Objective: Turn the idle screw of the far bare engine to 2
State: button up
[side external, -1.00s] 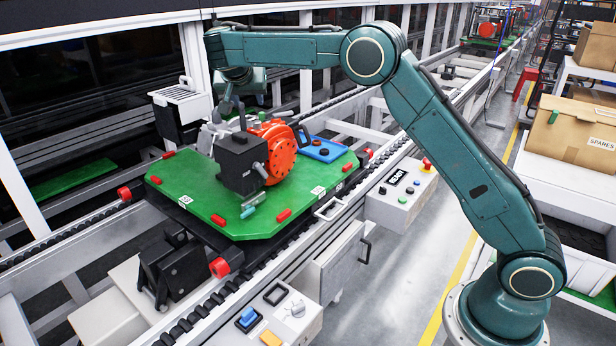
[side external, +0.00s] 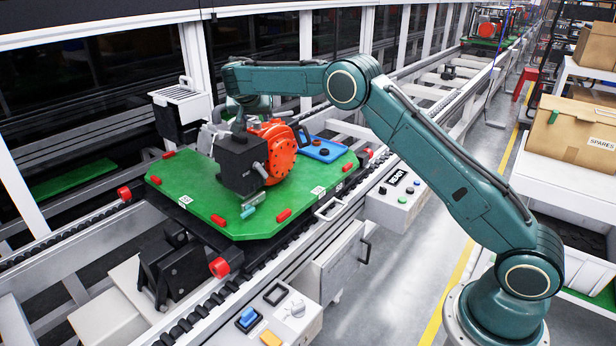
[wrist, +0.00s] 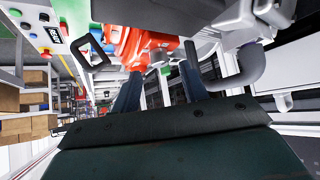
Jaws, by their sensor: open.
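An engine with an orange-red round housing (side external: 278,150) and a black box-shaped part (side external: 240,163) stands on a green pallet (side external: 205,205). My gripper is at the far side of this engine in the side view, where the engine partly hides it. In the wrist view my gripper (wrist: 160,72) has its two dark fingers apart, with nothing between them. The orange-red housing (wrist: 130,42) and grey engine parts (wrist: 245,20) lie just beyond the fingertips. I cannot make out an idle screw or its setting. Another orange engine (side external: 487,29) stands far down the line.
A blue tray (side external: 322,149) lies on the pallet beside the engine. A black handle (wrist: 88,55) sticks out near the fingers. A grey pipe (wrist: 240,75) curves close on their right. The READY control box (side external: 400,193) stands beside the conveyor.

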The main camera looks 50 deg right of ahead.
aim_at(257, 125)
jog(key=shift+x, duration=1.45)
jog(key=shift+c, duration=0.2)
grip_shut()
